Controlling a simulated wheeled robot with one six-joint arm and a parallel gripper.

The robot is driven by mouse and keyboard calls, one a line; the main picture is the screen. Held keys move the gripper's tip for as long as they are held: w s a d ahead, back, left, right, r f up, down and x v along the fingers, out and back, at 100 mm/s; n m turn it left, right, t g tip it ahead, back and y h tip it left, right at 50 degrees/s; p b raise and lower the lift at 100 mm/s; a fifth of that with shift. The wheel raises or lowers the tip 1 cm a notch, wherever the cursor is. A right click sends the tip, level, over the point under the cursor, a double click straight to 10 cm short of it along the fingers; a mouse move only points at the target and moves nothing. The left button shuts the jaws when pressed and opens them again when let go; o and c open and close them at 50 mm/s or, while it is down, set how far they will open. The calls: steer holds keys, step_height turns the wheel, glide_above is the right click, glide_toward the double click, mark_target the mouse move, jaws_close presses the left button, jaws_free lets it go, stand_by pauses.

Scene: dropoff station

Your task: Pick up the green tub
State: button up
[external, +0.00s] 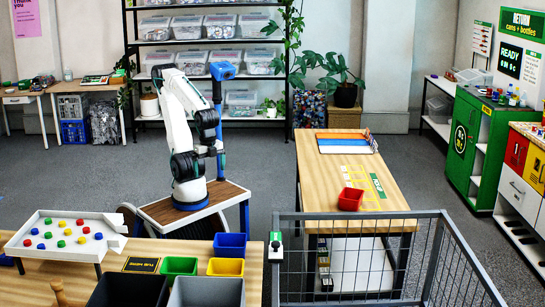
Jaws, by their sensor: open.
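The green tub (179,266) stands on the wooden table at the front left, between a black sign and a yellow tub. Its near side is partly hidden by the dark bins in front. My gripper (221,170) hangs pointing down beside my arm's base, above my own wooden deck. It is small in the picture, open, with nothing seen in it. It is well behind and above the green tub, apart from it.
A blue tub (230,246) and yellow tub (226,267) stand close by. Black (124,290) and grey (206,292) bins stand in front. A white tray (62,236) holds coloured pieces. A red tub (350,199) is on the right table; a grey railing (365,214) stands before it.

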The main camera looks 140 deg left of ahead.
steer(key=shift+n+t, duration=0.7)
steer(key=shift+n, duration=0.2)
steer(key=s+a, duration=0.3)
steer(key=shift+s+a+r, duration=0.2)
steer(key=shift+s, duration=0.05)
steer(key=c, duration=1.6)
steer(key=w+d+f+m+t+h, duration=0.1)
steer(key=w+d+f+t, duration=0.15)
steer(key=w, duration=0.35)
steer(key=w+d+f+m+t, duration=0.1)
steer(key=w+d+f+m, duration=0.1)
steer(key=w+d, duration=0.35)
steer(key=m+t+h, duration=0.5)
steer(key=m+h, duration=0.1)
steer(key=h, duration=0.2)
glide_above(171, 266)
steer(key=s+a, duration=0.3)
steer(key=s, duration=0.1)
steer(key=f, duration=0.9)
steer(key=shift+d+f, duration=0.2)
steer(key=shift+f, duration=0.15)
steer(key=shift+d+f, duration=0.1)
steer(key=shift+d, duration=0.2)
steer(key=shift+x, duration=3.75)
